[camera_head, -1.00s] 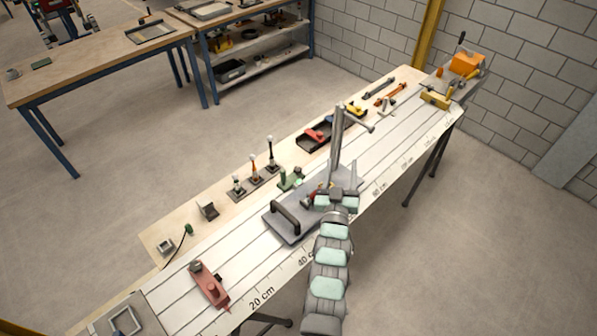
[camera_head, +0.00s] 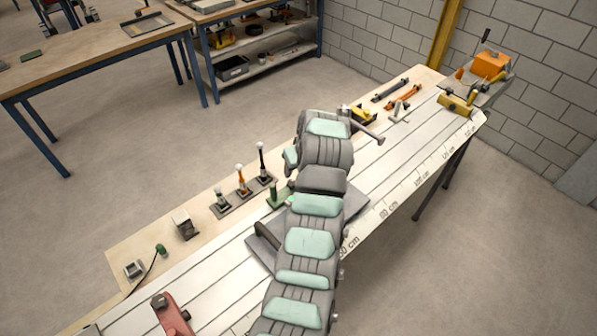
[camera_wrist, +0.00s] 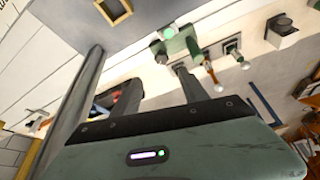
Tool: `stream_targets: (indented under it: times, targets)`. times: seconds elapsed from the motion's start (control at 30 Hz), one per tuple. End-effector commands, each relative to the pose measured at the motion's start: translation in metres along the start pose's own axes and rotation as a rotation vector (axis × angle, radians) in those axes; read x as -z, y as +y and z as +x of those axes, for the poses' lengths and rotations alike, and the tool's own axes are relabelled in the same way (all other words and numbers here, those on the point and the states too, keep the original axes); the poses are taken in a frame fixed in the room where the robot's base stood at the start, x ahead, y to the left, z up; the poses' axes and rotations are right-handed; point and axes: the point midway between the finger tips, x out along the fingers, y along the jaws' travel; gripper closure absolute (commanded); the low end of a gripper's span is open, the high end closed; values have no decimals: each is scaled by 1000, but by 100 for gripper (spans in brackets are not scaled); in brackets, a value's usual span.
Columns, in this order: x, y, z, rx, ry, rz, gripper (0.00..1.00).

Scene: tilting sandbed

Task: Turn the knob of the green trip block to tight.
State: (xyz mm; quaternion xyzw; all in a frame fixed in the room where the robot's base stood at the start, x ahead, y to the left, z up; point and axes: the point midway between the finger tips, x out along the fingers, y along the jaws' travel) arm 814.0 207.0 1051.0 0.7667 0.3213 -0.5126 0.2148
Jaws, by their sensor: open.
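The green trip block (camera_head: 279,196) stands on the bench strip behind the grey plate, partly hidden by my arm in the head view. In the wrist view the trip block (camera_wrist: 178,44) is upper centre, with a bright green spot on its face. The nearer finger tip appears just below the block in the picture. In the head view my arm hides the gripper.
A thick grey post (camera_wrist: 72,105) stands close at left in the wrist view. Several ball-topped levers (camera_head: 241,180) stand left of the block. The grey plate (camera_head: 262,250) lies under my arm. A red clamp (camera_head: 172,314) is at lower left.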

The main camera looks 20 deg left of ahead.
Motion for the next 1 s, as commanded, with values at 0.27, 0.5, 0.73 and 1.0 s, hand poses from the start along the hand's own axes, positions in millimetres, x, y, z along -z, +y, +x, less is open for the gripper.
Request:
stream_targets:
  times: [0.27, 0.5, 0.73, 1.0]
  targets:
    - [-1, -2, 35, 4, -3, 1, 48]
    - [0, 0, 66, 2, -2, 3, 48]
    - [0, 1, 88, 1, 1, 4, 48]
    - [1, 0, 103, 0, 3, 3, 48]
